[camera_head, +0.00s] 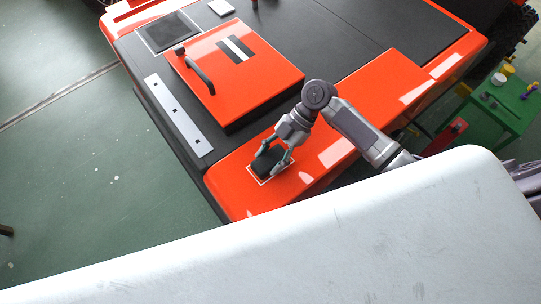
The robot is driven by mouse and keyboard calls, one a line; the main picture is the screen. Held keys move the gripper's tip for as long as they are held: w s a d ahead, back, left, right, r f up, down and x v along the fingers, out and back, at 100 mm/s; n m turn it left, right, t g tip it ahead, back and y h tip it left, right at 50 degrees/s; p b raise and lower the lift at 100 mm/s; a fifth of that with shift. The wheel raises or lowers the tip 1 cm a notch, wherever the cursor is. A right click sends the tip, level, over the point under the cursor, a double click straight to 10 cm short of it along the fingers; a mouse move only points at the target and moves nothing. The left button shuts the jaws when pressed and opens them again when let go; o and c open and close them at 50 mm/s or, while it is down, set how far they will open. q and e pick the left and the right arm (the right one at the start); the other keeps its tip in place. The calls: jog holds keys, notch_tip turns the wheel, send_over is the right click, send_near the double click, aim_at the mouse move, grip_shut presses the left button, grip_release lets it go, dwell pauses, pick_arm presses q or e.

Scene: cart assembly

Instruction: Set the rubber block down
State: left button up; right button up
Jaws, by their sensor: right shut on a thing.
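The rubber block (266,162) is a small black block near the front end of the orange and dark grey cart (240,204). My right gripper (272,158) comes down over it from the upper right and is shut on it, with a finger on either side. The block is inside or just above a white rectangular outline (289,171) on the orange surface. I cannot tell whether its underside touches the surface. The fingers hide part of the block. My left gripper is not in view.
An orange panel with a black handle (201,75) lies on the cart behind the gripper. A pale strip with dark holes (178,115) lies to its left. A green table (497,105) with small items stands at the right. My white body fills the bottom.

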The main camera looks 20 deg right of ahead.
jog(key=o, duration=1.3)
jog(key=shift+c, duration=0.2)
jog(key=shift+r, duration=0.15)
jog(key=shift+w+d+r, duration=0.15)
jog(key=shift+d, duration=0.2)
jog(key=b+v, duration=0.2)
jog(key=v, duration=0.9)
jog(key=shift+r, duration=0.15)
